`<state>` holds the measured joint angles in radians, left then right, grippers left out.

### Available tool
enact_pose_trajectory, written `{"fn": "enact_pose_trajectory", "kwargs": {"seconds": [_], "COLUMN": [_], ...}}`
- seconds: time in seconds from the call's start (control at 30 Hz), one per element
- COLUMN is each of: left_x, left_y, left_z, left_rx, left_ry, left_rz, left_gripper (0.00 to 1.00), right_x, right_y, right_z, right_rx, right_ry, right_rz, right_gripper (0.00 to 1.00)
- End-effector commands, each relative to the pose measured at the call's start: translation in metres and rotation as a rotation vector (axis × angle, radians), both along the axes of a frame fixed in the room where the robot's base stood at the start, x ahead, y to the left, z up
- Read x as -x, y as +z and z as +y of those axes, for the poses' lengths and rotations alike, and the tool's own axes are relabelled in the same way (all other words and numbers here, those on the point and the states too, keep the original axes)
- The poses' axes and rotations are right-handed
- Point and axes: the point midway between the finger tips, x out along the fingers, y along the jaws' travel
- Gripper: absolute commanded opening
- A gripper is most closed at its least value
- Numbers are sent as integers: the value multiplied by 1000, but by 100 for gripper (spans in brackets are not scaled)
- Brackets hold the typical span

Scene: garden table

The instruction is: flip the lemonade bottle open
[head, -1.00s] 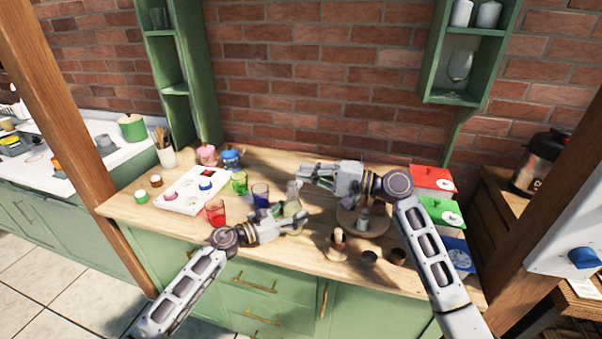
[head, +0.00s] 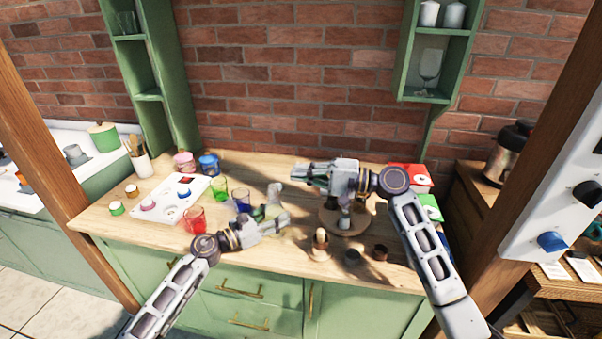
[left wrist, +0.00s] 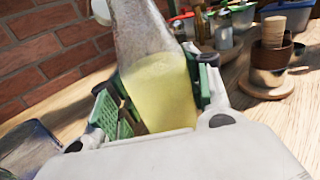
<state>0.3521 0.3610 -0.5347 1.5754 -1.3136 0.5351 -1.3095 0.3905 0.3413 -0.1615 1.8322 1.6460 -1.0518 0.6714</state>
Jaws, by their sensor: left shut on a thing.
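The lemonade bottle (head: 273,193) stands on the wooden table, its lower part hidden by my left gripper (head: 277,218) in the head view. In the left wrist view the clear bottle (left wrist: 155,80) holds pale yellow lemonade, and green finger pads (left wrist: 115,115) are closed around its body. The bottle's top is out of that view. A small white piece (left wrist: 101,11) shows beside it at the upper left; I cannot tell whether it is the stopper. My right gripper (head: 304,174) is just right of the bottle's neck, apart from it; its opening is unclear.
Red (head: 194,218), green (head: 219,188) and blue (head: 241,199) glasses stand left of the bottle. A white panel (head: 190,188) lies farther left. A round wooden board (head: 333,225) with small items and several brown cups (head: 379,253) are at right. Coloured boxes (head: 405,175) stand behind my right arm.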

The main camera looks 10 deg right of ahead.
Motion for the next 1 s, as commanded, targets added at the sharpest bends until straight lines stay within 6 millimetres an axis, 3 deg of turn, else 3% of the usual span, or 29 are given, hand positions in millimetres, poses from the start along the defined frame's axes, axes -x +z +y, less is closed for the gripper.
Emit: {"fn": "enact_pose_trajectory", "kwargs": {"seconds": [0.37,0.4,0.57,1.0], "left_x": [0,0,0,1], "left_y": [0,0,0,0], "left_z": [0,0,0,2], "left_rx": [0,0,0,0], "left_ry": [0,0,0,0], "left_rz": [0,0,0,0], "left_gripper": [6,53,73,73], "right_x": [0,0,0,0], "right_y": [0,0,0,0], "right_z": [0,0,0,0], "right_rx": [0,0,0,0], "right_ry": [0,0,0,0], "right_rz": [0,0,0,0], "right_gripper": [0,0,0,0]}}
